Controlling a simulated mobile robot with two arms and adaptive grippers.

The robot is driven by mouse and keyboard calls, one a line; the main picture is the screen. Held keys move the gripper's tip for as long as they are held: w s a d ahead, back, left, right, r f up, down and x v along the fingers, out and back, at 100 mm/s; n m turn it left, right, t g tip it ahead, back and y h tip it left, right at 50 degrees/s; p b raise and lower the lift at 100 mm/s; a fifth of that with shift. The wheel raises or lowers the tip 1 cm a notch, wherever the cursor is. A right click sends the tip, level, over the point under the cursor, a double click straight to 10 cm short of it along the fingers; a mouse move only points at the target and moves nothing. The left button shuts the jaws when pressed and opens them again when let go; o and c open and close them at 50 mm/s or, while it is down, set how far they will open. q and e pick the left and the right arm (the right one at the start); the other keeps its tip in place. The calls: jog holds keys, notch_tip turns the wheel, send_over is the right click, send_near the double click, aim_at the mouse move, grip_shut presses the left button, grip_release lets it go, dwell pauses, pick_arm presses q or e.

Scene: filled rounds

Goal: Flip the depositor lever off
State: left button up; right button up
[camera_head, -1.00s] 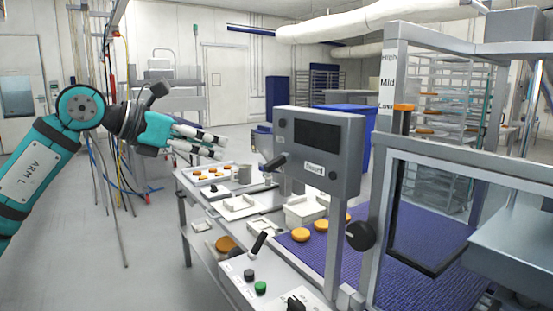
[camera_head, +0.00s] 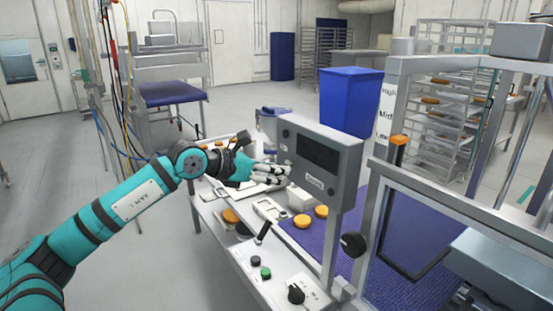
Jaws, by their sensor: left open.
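My left gripper (camera_head: 286,175) is open, its light, dark-banded fingers at the left edge of the grey panel box (camera_head: 318,158). The box has a dark screen and a small label too small to read. The black side lever seen there earlier is now hidden by the gripper, so I cannot tell whether they touch. Another black-handled lever (camera_head: 263,232) stands tilted on the control box (camera_head: 268,290) below, clear of the gripper. No readable label shows which is the depositor lever. My right gripper is not in view.
A green button (camera_head: 265,273) and a black rotary knob (camera_head: 296,294) sit on the control box. A metal guard frame (camera_head: 385,190) stands right of the panel. A blue bin (camera_head: 345,105) stands behind; floor at left is open.

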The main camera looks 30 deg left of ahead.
pick_arm(q)
jog(key=shift+w+d+f, duration=0.2)
jog(key=shift+w+d, duration=0.05)
jog(key=shift+w, duration=0.2)
grip_shut()
jog(key=f+t+h+b, duration=0.1)
jog(key=b, duration=0.7)
jog(key=shift+f+t, duration=0.1)
jog(key=shift+t, duration=0.3)
jog(key=shift+r, duration=0.25)
